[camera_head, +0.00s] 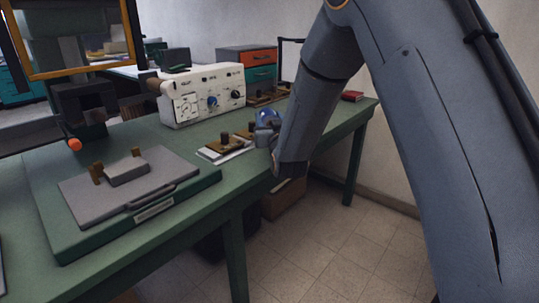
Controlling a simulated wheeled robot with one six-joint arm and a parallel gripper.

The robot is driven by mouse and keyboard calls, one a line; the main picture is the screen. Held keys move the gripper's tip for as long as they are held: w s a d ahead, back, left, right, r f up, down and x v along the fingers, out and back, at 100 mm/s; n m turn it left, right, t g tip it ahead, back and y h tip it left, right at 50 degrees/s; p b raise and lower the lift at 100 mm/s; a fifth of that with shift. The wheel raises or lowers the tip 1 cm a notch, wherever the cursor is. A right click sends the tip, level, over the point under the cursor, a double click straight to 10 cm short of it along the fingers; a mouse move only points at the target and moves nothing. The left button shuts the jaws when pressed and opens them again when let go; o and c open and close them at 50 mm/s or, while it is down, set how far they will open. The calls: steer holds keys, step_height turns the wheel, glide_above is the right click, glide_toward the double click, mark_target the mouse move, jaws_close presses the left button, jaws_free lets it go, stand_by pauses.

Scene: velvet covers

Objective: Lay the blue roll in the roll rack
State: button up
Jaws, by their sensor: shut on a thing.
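A small blue thing, which looks like the blue roll (268,116), shows at the end of my arm, above the green table's right part. My gripper (264,131) is shut on it; my arm hides much of the fingers, and the roll's far side is not clear.
A white instrument box with knobs (203,95) stands behind. A green case with a grey lid (130,185) fills the table's left front. A drawer unit (247,65), a wooden tray (265,97) and a red book (352,96) are farther back. The table's front edge (225,205) runs below my gripper.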

step_height(320, 180, down, 9)
steer(key=shift+r, duration=0.1)
stand_by(0.4)
steer(key=o, duration=1.1)
steer(key=shift+f, duration=0.25)
steer(key=shift+r, duration=0.1)
steer(key=shift+s+r, duration=0.1)
steer(key=v, duration=1.2)
